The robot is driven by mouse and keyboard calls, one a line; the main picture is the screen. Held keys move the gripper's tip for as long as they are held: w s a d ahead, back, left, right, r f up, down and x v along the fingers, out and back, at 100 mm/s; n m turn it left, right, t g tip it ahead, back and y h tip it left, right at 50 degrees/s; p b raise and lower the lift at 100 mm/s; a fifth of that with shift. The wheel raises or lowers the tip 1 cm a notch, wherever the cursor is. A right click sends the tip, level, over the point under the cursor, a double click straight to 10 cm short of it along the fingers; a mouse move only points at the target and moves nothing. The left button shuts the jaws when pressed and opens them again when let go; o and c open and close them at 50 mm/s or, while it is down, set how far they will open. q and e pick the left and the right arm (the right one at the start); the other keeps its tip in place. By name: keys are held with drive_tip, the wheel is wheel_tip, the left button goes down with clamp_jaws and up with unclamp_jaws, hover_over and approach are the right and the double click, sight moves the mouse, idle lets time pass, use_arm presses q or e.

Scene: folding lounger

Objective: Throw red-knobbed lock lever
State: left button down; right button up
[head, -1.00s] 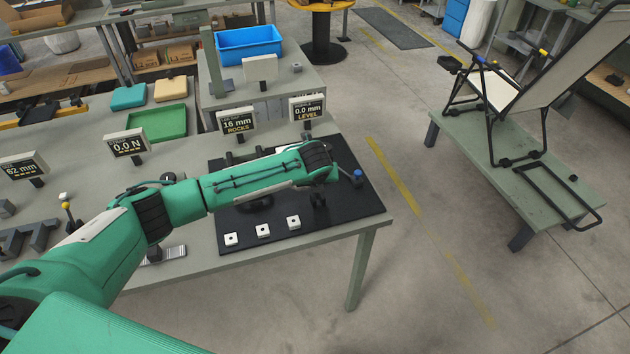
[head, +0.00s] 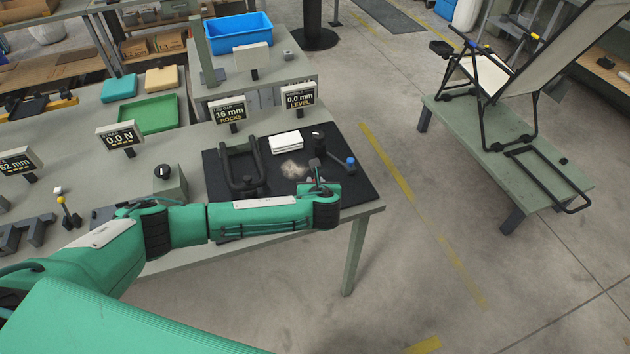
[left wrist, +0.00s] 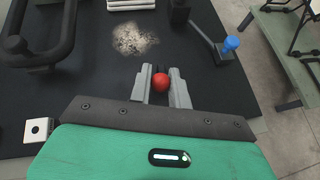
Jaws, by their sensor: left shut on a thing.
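The red knob (left wrist: 161,82) of the lock lever shows in the left wrist view between the two grey fingers of my left gripper (left wrist: 161,88). The fingers are shut on it. The rest of the lever is hidden below the knob and fingers. My right gripper is in neither view.
A blue-knobbed lever (left wrist: 230,44) stands to the right on the mat, apart from my gripper. A black bent frame (head: 243,170) lies left, with a folded white cloth (head: 286,141) and a gritty patch (head: 294,169) nearby. The folding lounger (head: 500,75) is on another bench.

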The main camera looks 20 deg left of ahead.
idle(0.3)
use_arm(q)
drive_tip(key=c, duration=1.3)
unclamp_jaws()
drive_tip(key=shift+c, duration=0.2)
drive_tip(key=shift+s, duration=0.1)
drive_tip(key=b+v, duration=0.2)
drive_tip(key=v, duration=1.1)
drive_tip(key=shift+s+d+b, duration=0.2)
drive_tip(key=shift+s+b, duration=0.05)
drive_tip(key=shift+b, duration=0.15)
drive_tip(key=shift+r, duration=0.1)
